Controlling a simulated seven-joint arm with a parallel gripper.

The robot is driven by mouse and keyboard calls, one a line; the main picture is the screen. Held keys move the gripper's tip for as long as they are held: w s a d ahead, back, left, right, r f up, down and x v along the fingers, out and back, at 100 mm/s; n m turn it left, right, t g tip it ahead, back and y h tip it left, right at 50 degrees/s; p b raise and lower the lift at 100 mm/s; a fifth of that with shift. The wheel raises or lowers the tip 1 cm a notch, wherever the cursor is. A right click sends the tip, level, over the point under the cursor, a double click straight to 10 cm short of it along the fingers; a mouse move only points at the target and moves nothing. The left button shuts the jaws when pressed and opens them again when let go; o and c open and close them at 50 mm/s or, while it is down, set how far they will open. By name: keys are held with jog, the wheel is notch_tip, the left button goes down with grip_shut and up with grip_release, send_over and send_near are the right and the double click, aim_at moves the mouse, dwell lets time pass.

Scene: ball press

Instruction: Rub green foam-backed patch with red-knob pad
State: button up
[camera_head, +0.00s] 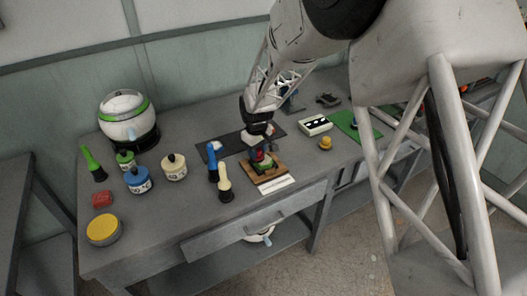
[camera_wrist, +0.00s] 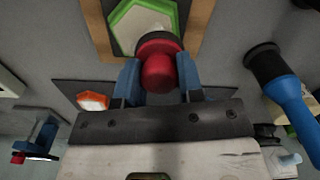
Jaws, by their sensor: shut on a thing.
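My gripper (camera_wrist: 157,82) is shut on the red knob (camera_wrist: 159,73) of the pad, with one blue finger on each side. The pad's dark disc (camera_wrist: 150,46) overlaps the near edge of the green-rimmed, pale hexagonal patch (camera_wrist: 128,24) in the wrist view; whether they touch I cannot tell. In the head view my gripper (camera_head: 259,150) is over the wooden board (camera_head: 268,180) near the table's front edge. The red knob (camera_head: 258,156) and the green patch (camera_head: 267,166) are small and partly hidden there.
A blue-handled tool (camera_head: 212,162) and a cream-handled tool (camera_head: 224,183) stand just left of the board. A white strip (camera_head: 277,186) lies in front. A yellow knob (camera_head: 325,143) stands to the right. Several jars, including a blue one (camera_head: 138,179), stand farther left.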

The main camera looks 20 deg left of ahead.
aim_at(265, 160)
jog(key=shift+a, duration=0.4)
jog(key=shift+d+r, duration=0.15)
jog(key=shift+d, duration=1.45)
jog(key=shift+d+f, duration=0.2)
jog(key=shift+d, duration=0.15)
jog(key=shift+d+r, duration=0.1)
jog(key=shift+d, duration=0.65)
jog(key=shift+d+r, duration=0.2)
jog(key=shift+r, duration=0.35)
jog(key=shift+d+r, duration=0.2)
jog(key=shift+r, duration=3.25)
